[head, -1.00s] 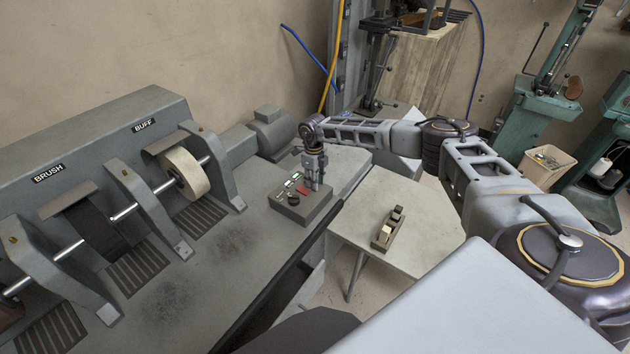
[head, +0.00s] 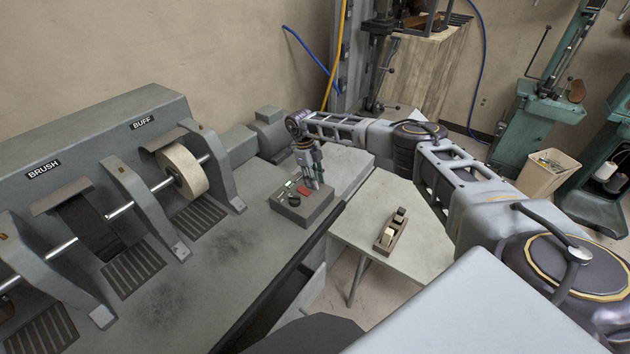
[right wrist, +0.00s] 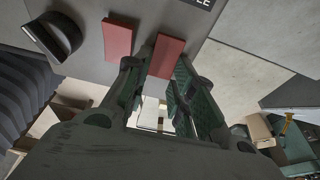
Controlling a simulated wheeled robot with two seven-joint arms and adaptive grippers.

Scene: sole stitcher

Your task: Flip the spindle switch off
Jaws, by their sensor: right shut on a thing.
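The grey control box (head: 312,208) sits on the machine bench, with a dark knob and a red part on its top. In the right wrist view two red rocker pieces show, a left one (right wrist: 117,38) and a right one (right wrist: 168,52). My right gripper (head: 315,184) points down at the right part of the box top. In the right wrist view its fingers (right wrist: 156,72) reach around the right red piece and are shut on it. The fingers hide part of it, and which piece is the spindle switch cannot be read. My left gripper is out of view.
The machine's buff wheel (head: 183,171) and dark brush wheel (head: 88,225) stand to the left on a shaft. A small side table (head: 425,245) holds a wooden block tool (head: 390,231). A motor (head: 272,133) stands behind the box.

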